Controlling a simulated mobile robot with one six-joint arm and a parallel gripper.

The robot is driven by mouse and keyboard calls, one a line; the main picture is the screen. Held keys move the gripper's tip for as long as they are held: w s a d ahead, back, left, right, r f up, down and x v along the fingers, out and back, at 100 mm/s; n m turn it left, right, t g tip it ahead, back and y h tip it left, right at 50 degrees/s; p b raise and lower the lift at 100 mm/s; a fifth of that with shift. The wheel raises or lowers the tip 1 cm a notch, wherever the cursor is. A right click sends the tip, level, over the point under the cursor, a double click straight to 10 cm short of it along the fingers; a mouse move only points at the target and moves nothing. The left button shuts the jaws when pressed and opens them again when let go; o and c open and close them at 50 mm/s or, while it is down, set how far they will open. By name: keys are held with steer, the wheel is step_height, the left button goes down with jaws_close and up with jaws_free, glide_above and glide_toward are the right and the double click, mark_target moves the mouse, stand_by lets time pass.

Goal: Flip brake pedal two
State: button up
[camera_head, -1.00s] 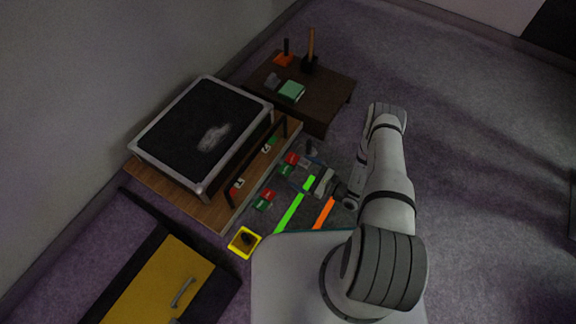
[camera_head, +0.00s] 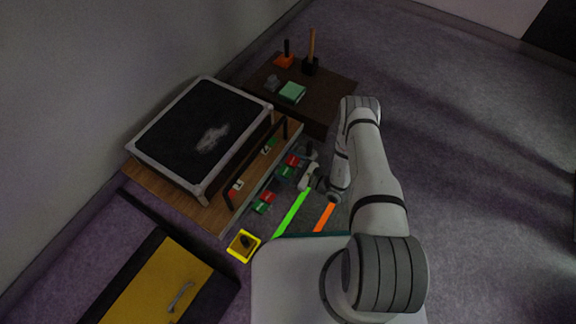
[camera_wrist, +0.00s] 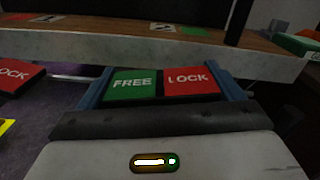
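Brake pedal two (camera_wrist: 164,83) is in the middle of the wrist view, below the number 2 marker (camera_wrist: 163,28). Its green FREE half is on the left and its red LOCK half on the right. In the head view, pedal two (camera_head: 287,172) is the farther of the two red and green pedals. My gripper (camera_wrist: 165,85) is open, with one blue finger on each side of the pedal. I cannot tell whether the fingers touch it. In the head view my gripper (camera_head: 304,173) is just right of pedal two.
The other pedal (camera_head: 264,202) is nearer, and part of it shows at the left in the wrist view (camera_wrist: 17,76). A wooden platform (camera_head: 215,215) with a black handrail stands behind the pedals. A dark table (camera_head: 335,95) stands beyond. Green and orange strips lie on the floor.

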mark_target(295, 170)
steer(key=c, duration=0.5)
steer(key=shift+f+m+b, duration=0.15)
steer(key=shift+m+b, duration=0.35)
steer(key=shift+m, duration=0.5)
steer(key=shift+m+b, duration=0.35)
steer(key=shift+m, duration=1.05)
steer(key=o, duration=0.8)
steer(key=v, duration=0.2)
steer(key=p+v, duration=0.1)
steer(key=v, duration=0.1)
steer(key=p+v, duration=0.1)
steer(key=v, duration=0.1)
steer(key=shift+s+d+r, duration=0.1)
steer(key=shift+d+r, duration=0.1)
steer(key=shift+r, duration=0.05)
steer(key=shift+p+v, duration=0.35)
steer(key=shift+v, duration=0.4)
steer(key=shift+f, duration=0.1)
